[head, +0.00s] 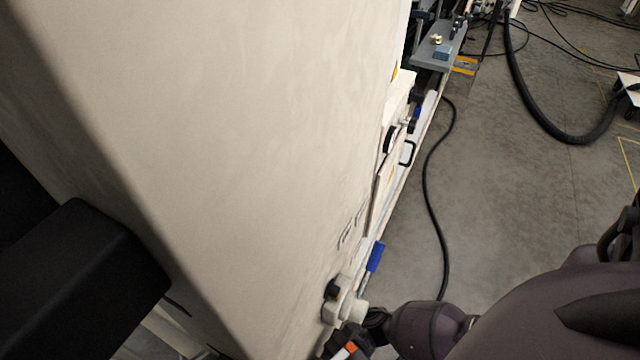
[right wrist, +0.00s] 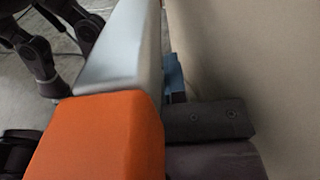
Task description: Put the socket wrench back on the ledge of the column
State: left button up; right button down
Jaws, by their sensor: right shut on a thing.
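My right gripper (head: 345,342) is at the bottom of the head view, beside the foot of the pale column face (head: 230,150). It is shut on an orange and pale grey piece, seemingly the socket wrench (head: 351,347), only partly seen there. In the right wrist view the orange part of the wrench (right wrist: 100,140) fills the near foreground, with its pale grey part behind. A dark finger (right wrist: 208,122) is beside it, close to the beige surface (right wrist: 250,60). The ledge cannot be made out clearly. My left gripper is out of view.
A white knob-like fitting (head: 343,303) stands out just above my right gripper. A blue-handled thing (head: 376,256) lies along the column's right side. A black cable (head: 432,190) runs over the grey floor (head: 520,190), which is mostly open to the right.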

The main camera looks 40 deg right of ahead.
jog(key=c, duration=1.6)
grip_release()
jog(key=shift+f, duration=0.15)
jog(key=o, duration=0.4)
jog(key=shift+o, duration=0.2)
jog(key=d, duration=1.2)
jog(key=shift+s, duration=0.25)
